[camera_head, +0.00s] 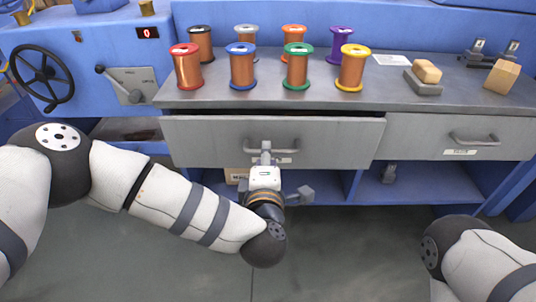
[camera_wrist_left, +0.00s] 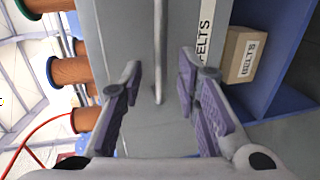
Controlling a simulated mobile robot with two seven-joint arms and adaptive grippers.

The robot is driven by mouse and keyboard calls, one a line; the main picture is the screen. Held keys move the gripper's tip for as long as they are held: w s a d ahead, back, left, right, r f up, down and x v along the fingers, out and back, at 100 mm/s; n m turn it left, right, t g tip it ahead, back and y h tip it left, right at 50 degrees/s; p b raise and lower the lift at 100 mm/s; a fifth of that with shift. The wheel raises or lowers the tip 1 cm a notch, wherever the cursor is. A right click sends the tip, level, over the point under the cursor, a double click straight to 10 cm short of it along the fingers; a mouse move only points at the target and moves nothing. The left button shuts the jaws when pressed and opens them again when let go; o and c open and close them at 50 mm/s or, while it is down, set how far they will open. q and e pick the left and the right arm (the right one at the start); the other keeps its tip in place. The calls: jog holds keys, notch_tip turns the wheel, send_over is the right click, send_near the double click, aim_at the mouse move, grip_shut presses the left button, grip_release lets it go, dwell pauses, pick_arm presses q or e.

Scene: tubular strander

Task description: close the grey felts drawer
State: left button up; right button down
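The grey felts drawer (camera_head: 215,142) is the left one under the bench top and stands partly open, with a dark gap along its top edge. In the left wrist view its front (camera_wrist_left: 120,28) carries a "FELTS" label (camera_wrist_left: 203,32). The drawer's bar handle (camera_head: 287,151) also shows in the wrist view (camera_wrist_left: 158,62). My left gripper (camera_head: 265,155) is at the handle; in the wrist view its fingers (camera_wrist_left: 160,76) are spread on both sides of the bar. I cannot tell if they touch it. My right arm is at lower right, its gripper out of view.
Several wire spools (camera_head: 242,68) stand on the grey bench top above the drawer. A second drawer (camera_head: 420,135) on the right looks shut. A sanding block (camera_head: 424,82) and a wooden block (camera_head: 501,77) sit at right. A labelled box (camera_wrist_left: 241,55) is on the blue shelf below.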

aim_at(268, 139)
pick_arm(q)
jog(key=x, duration=0.3)
jog(key=shift+w+f+b, duration=0.1)
jog(key=shift+w+b, duration=0.05)
jog(key=shift+b, duration=0.15)
jog(key=shift+c, duration=0.2)
grip_shut()
jog(key=x, duration=0.1)
jog(key=b+x, duration=0.1)
jog(key=x, duration=0.1)
jog(key=shift+w+r+b, duration=0.2)
jog(key=shift+w+b, duration=0.15)
jog(key=shift+w, duration=0.1)
jog(key=shift+r, duration=0.25)
jog(key=shift+o, duration=0.2)
grip_release()
jog(key=shift+w+f, duration=0.1)
jog(key=shift+w, duration=0.05)
